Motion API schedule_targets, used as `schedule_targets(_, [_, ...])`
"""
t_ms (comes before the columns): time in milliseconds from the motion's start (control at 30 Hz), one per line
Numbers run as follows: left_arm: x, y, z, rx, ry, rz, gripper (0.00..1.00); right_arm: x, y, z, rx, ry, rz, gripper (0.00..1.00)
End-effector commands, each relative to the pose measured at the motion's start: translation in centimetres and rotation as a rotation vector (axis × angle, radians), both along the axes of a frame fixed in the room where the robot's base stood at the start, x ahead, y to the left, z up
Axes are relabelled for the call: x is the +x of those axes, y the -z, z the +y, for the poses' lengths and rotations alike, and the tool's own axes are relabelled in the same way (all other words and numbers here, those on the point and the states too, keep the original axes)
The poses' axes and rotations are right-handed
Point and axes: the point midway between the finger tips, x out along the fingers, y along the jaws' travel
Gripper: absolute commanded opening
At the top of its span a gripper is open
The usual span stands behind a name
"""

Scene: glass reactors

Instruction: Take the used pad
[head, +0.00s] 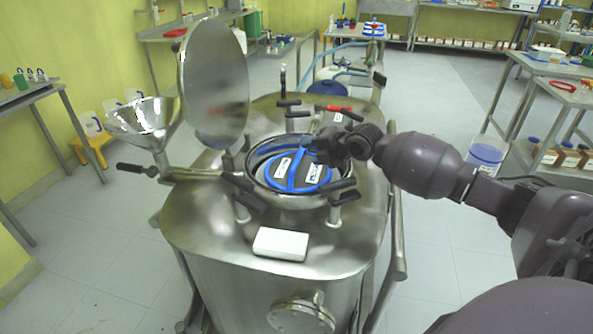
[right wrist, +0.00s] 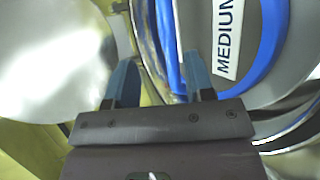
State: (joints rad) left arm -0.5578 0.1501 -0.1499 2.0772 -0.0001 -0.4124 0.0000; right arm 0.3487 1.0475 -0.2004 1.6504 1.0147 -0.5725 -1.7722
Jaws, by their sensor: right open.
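A white rectangular block (head: 281,244), possibly the pad, lies flat on the front of the steel reactor top (head: 215,225). A dark disc with a blue rim, a blue bar across it and white labels (head: 313,178) sits inside the round open port. My right gripper (head: 318,146) is over the far right part of the port, apart from the white block. In the right wrist view its blue fingers (right wrist: 159,80) are spread, with the port's metal rim behind the gap. The disc's "MEDIUM" label (right wrist: 226,38) shows beyond the right finger. My left gripper is out of view.
The round polished lid (head: 215,85) stands raised at the port's left, beside a steel funnel (head: 143,120). Black-handled clamps (head: 243,205) stick up around the port. A side table (head: 560,92) stands at the right. The floor between is clear.

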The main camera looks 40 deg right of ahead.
Motion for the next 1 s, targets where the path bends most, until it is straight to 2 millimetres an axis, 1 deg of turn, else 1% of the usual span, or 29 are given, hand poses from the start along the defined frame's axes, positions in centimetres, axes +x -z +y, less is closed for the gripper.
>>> schedule_targets(167, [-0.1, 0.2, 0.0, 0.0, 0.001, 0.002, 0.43, 0.9, 0.8, 0.1, 0.002, 0.002, 0.001, 0.49])
schedule_targets(300, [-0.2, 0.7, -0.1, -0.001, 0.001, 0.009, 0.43, 2.5, 2.1, 0.3, 0.005, 0.002, 0.002, 0.49])
schedule_targets(467, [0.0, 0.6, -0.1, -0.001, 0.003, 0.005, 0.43, 4.0, 2.9, 0.6, 0.001, 0.001, 0.001, 0.49])
schedule_targets(600, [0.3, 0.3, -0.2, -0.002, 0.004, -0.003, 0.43, 4.5, 3.1, 0.7, 0.0, 0.001, 0.001, 0.49])
schedule_targets(767, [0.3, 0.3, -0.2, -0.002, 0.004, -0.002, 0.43, 4.4, 3.0, 0.7, 0.0, 0.001, 0.0, 0.49])
schedule_targets(800, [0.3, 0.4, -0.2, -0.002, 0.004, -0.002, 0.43, 4.4, 3.0, 0.7, 0.0, 0.001, 0.0, 0.47])
schedule_targets(867, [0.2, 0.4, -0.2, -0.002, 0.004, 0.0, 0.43, 4.4, 3.0, 0.7, 0.0, 0.001, 0.0, 0.38])
schedule_targets(1000, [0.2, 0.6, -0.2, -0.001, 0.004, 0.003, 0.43, 4.4, 3.0, 0.7, 0.0, 0.001, 0.0, 0.16])
